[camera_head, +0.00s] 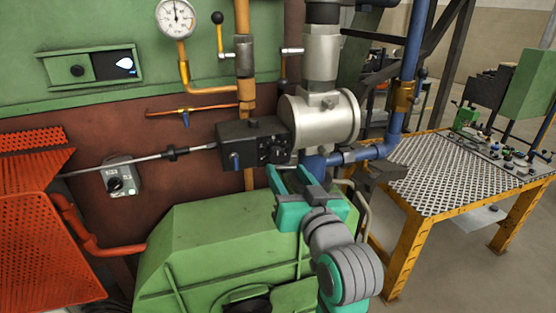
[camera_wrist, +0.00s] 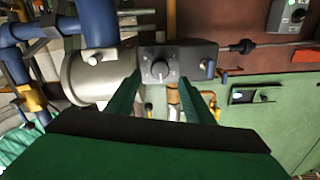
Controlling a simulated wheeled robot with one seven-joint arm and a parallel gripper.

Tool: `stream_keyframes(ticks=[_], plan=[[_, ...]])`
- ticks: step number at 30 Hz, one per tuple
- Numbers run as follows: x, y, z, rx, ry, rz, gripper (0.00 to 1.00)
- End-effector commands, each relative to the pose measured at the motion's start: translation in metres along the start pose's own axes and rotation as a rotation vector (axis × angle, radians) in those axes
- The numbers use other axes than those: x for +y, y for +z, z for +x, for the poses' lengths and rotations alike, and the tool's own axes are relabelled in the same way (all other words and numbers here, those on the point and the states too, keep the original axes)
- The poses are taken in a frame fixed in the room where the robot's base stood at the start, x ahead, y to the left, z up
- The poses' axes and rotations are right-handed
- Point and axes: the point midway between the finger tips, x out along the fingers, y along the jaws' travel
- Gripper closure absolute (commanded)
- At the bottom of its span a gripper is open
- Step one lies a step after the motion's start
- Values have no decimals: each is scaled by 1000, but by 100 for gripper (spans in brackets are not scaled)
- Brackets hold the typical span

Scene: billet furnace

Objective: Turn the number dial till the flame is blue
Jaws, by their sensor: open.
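The number dial (camera_wrist: 160,70), a dark round knob with a light pointer, shows in the wrist view on the face of a black control box (camera_head: 238,130). In the head view the dial's face is small and hard to read. My gripper (camera_head: 293,180) is open and empty in front of and below the box's right end. In the wrist view its two green fingers (camera_wrist: 158,86) point toward the dial, one on each side of it in the picture. I cannot tell whether they touch it. The flame (camera_head: 125,64) in the furnace window (camera_head: 97,67) looks white with a pale bluish tint.
A silver cylinder (camera_head: 325,118) and blue pipes (camera_head: 370,151) stand right of the box. A green machine housing (camera_head: 215,245) lies below. A grey switch box (camera_head: 122,177) and red mesh (camera_head: 35,220) are left. A yellow-framed table (camera_head: 450,180) stands right.

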Motion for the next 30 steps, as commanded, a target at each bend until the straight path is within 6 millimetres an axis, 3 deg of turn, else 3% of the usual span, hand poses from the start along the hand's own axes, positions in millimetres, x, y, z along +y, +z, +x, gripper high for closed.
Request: stream_keyframes(ticks=[6,12,24,25,30], plan=[[-2,1,40,-3,-4,0,52],[-2,1,62,-2,-4,0,52],[-6,2,71,-2,-9,-1,52],[-6,2,71,-2,-8,-1,55],[-2,1,69,-1,-3,-1,93]])
